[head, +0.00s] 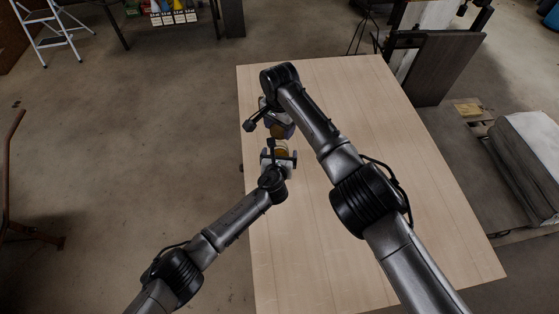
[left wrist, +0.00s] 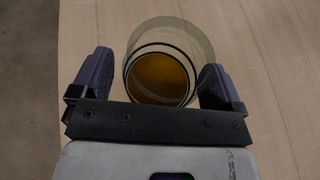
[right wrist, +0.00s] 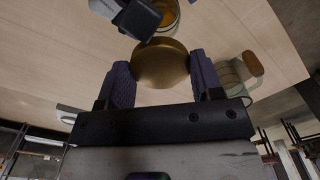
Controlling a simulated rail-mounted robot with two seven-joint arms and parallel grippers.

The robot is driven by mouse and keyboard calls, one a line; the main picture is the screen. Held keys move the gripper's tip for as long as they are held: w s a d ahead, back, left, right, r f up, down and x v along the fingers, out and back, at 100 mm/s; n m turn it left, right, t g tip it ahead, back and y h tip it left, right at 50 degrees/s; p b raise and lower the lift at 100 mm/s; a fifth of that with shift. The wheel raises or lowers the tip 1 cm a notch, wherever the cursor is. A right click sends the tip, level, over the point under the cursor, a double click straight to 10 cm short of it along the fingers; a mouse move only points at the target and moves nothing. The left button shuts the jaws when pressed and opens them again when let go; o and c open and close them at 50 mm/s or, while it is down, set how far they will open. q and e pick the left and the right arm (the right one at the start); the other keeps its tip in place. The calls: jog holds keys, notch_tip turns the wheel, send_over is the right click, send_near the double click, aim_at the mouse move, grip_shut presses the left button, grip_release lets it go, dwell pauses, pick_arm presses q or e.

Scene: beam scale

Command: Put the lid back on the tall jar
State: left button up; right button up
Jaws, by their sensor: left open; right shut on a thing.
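The tall jar (left wrist: 165,78) is clear greenish glass with amber contents. In the left wrist view it stands between the fingers of my left gripper (left wrist: 154,82), which is open around it. My right gripper (right wrist: 162,78) is shut on the round brass-coloured lid (right wrist: 160,62). In the right wrist view the lid is apart from the jar (right wrist: 168,22), which shows at the top beside part of my left gripper.
The wooden table (head: 330,260) is largely clear at its front and right.

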pick_arm(q)
jog(key=c, duration=1.3)
pick_arm(e)
jog(key=shift+f, duration=0.1)
pick_arm(q)
jog(key=shift+c, duration=0.2)
pick_arm(e)
send_over(279, 150)
notch_tip(279, 150, down, 5)
jog(key=shift+w+r, duration=0.1)
jog(key=shift+r, duration=0.1)
jog(key=shift+f, duration=0.15)
jog(key=shift+w+f, duration=0.1)
jog(key=shift+f, duration=0.6)
pick_arm(q)
jog(key=shift+r, duration=0.1)
pick_arm(e)
jog(key=shift+f, duration=0.15)
